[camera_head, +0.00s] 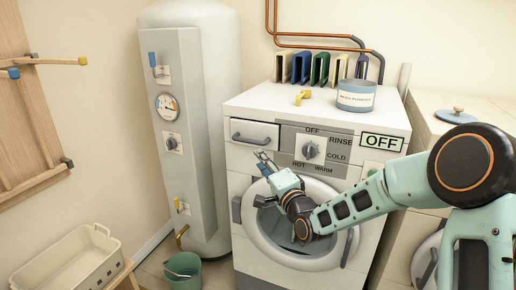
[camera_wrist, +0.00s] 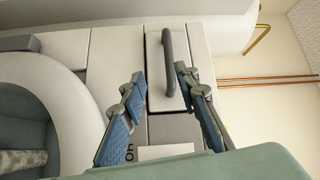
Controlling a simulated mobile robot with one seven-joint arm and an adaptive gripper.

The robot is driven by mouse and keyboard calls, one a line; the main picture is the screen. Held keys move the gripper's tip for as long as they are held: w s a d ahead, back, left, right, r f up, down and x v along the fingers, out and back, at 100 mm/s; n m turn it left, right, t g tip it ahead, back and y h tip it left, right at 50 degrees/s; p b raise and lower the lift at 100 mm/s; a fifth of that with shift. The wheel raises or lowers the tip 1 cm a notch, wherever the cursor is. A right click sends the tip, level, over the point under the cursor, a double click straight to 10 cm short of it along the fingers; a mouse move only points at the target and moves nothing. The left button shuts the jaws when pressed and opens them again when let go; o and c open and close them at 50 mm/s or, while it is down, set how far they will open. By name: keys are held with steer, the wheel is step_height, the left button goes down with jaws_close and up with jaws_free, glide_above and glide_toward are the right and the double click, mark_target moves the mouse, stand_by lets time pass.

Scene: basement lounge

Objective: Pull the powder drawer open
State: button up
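The powder drawer (camera_head: 241,133) is a white panel with a dark grey bar handle (camera_head: 249,140) at the upper left of the washing machine's front. It looks flush with the front. In the wrist view the drawer (camera_wrist: 157,86) appears turned upright, and its handle (camera_wrist: 172,66) runs lengthwise. My gripper (camera_head: 266,163) is in front of the washer, just below and right of the handle. In the wrist view the blue-padded fingers (camera_wrist: 161,80) are spread wide, one on each side of the drawer's near end. Nothing is between the pads, and I see no clear contact.
The washer's round door (camera_head: 304,255) is below my gripper, and the dial (camera_head: 310,150) is to the right. A tall white boiler (camera_head: 188,125) stands left. A green bucket (camera_head: 183,271) and a cream basket (camera_head: 68,262) are lower left. A tin (camera_head: 356,97) stands on top.

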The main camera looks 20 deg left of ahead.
mark_target(251, 142)
steer(key=shift+m+t, duration=0.4)
steer(key=shift+m, duration=0.2)
steer(key=x, duration=0.7)
steer(key=r+x, duration=0.1)
steer(key=x, duration=0.2)
steer(key=shift+w+a, duration=0.1)
steer(key=shift+w, duration=0.1)
jaws_close()
